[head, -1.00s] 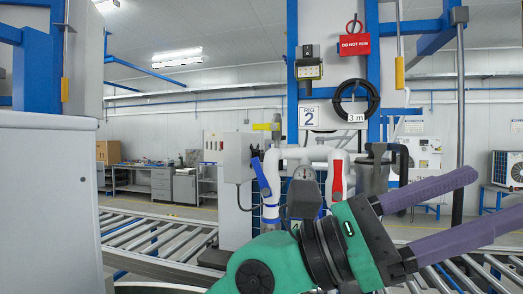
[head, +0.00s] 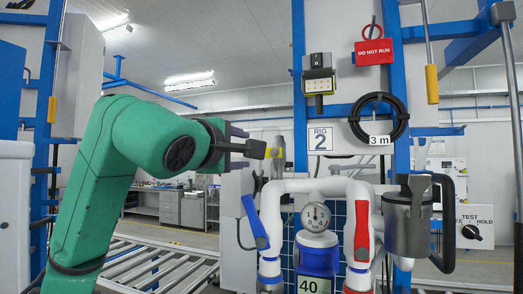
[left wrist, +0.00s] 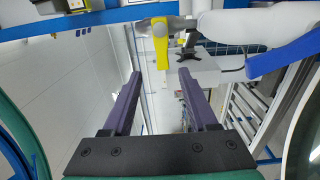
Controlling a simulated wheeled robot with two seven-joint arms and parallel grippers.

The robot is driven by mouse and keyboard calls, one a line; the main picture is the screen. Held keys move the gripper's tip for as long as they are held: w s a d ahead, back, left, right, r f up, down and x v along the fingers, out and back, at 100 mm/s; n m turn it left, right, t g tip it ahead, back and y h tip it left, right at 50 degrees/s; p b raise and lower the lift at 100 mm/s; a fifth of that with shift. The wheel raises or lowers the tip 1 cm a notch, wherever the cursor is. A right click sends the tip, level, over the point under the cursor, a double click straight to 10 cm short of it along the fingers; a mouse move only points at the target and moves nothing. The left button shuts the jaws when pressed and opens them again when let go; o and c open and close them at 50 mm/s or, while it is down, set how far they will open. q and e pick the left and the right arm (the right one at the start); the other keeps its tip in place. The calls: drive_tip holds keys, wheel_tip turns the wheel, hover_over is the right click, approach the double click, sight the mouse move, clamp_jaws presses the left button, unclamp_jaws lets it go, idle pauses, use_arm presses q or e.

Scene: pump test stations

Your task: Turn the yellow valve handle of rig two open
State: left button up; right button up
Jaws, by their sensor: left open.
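The yellow valve handle (head: 271,152) of rig two shows as a short bar beside a grey valve body (head: 280,144), left of the RIG 2 sign (head: 320,140). My left gripper (head: 254,148) points right towards it, with its tips close by and partly in front. In the left wrist view the yellow handle (left wrist: 161,45) hangs below a grey fitting, ahead of the gap between my purple fingers (left wrist: 160,82). The fingers are open and empty, apart from the handle. My right gripper is not in view.
A grey canister (head: 405,235) is at right. A red DO NOT RUN tag (head: 374,51) and coiled black hose (head: 378,118) hang above. Rollers (head: 150,262) run left.

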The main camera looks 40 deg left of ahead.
use_arm(q)
drive_tip(key=p+x, duration=0.1)
drive_tip(key=x, duration=0.3)
drive_tip(key=p+x, duration=0.1)
drive_tip(key=x, duration=0.3)
drive_tip(key=shift+s+a, duration=0.15)
drive_tip(key=shift+a, duration=0.05)
drive_tip(key=p+x, duration=0.1)
drive_tip(key=x, duration=0.2)
drive_tip(key=shift+d+f, duration=0.1)
drive_tip(key=shift+d, duration=0.05)
drive_tip(key=shift+c, duration=0.6)
drive_tip(key=shift+w+f, duration=0.1)
drive_tip(key=shift+w, duration=0.15)
drive_tip(key=c, duration=0.5)
clamp_jaws()
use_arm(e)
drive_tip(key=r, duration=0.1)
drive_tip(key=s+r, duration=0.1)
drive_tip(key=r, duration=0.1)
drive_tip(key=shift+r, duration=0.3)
